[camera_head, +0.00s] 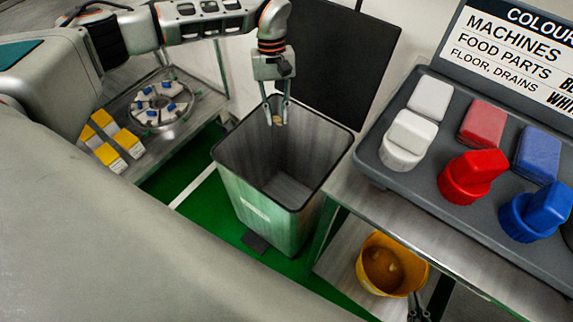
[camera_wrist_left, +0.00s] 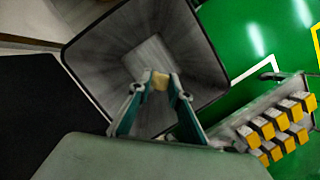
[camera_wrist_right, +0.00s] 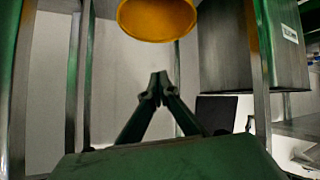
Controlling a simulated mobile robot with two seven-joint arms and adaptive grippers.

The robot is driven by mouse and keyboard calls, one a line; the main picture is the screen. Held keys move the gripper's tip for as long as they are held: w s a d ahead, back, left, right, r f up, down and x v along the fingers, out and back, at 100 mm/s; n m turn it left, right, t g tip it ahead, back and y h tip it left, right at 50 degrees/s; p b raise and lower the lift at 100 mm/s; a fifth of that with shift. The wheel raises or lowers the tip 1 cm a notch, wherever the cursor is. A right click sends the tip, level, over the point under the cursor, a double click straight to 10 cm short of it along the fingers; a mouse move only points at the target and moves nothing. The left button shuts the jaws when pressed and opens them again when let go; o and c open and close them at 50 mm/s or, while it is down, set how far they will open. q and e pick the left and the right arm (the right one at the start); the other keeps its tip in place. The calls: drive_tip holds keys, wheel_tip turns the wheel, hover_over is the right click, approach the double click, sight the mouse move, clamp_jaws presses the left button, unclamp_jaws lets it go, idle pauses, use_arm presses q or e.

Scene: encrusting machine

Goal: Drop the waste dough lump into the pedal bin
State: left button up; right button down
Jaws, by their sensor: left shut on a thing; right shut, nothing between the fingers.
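The pedal bin (camera_head: 255,195) stands on the green floor with its dark lid (camera_head: 335,55) raised; it also shows from above in the left wrist view (camera_wrist_left: 205,65). The inside looks empty. My left gripper (camera_head: 277,118) is over the bin's opening, near its back edge, pointing down. It is shut on the small tan dough lump (camera_wrist_left: 160,80), which shows between the fingertips in the head view (camera_head: 277,120). My right gripper (camera_wrist_right: 158,82) is shut and empty, below a yellow bowl; in the head view its fingers (camera_head: 418,312) show only at the bottom edge.
The yellow bowl (camera_head: 365,280) with tan lumps inside sits on a lower shelf right of the bin. Above it, a bench holds a grey tray (camera_head: 375,150) with white, red and blue brushes. A steel table (camera_head: 125,105) with yellow-ended blocks and a round rack stands left.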

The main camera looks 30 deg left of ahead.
sight(277, 126)
use_arm(q)
drive_tip(key=x, duration=0.1)
drive_tip(key=b+x, duration=0.1)
drive_tip(key=x, duration=0.2)
drive_tip(key=shift+w+a+f, duration=0.3)
drive_tip(key=shift+a+f, duration=0.05)
drive_tip(key=shift+f, duration=0.05)
drive_tip(key=shift+w+f+b, duration=0.1)
drive_tip(key=shift+f+b, duration=0.2)
drive_tip(key=shift+b, duration=0.1)
drive_tip(key=o, duration=0.8)
drive_tip(key=shift+o, duration=0.2)
use_arm(e)
drive_tip(key=shift+w+a+f, duration=0.15)
drive_tip(key=shift+a, duration=0.15)
drive_tip(key=shift+f, duration=0.1)
use_arm(q)
drive_tip(key=shift+r, duration=0.2)
drive_tip(key=v, duration=1.1)
drive_tip(key=shift+w+r, duration=0.15)
drive_tip(key=shift+r, duration=0.15)
drive_tip(key=shift+a, duration=0.15)
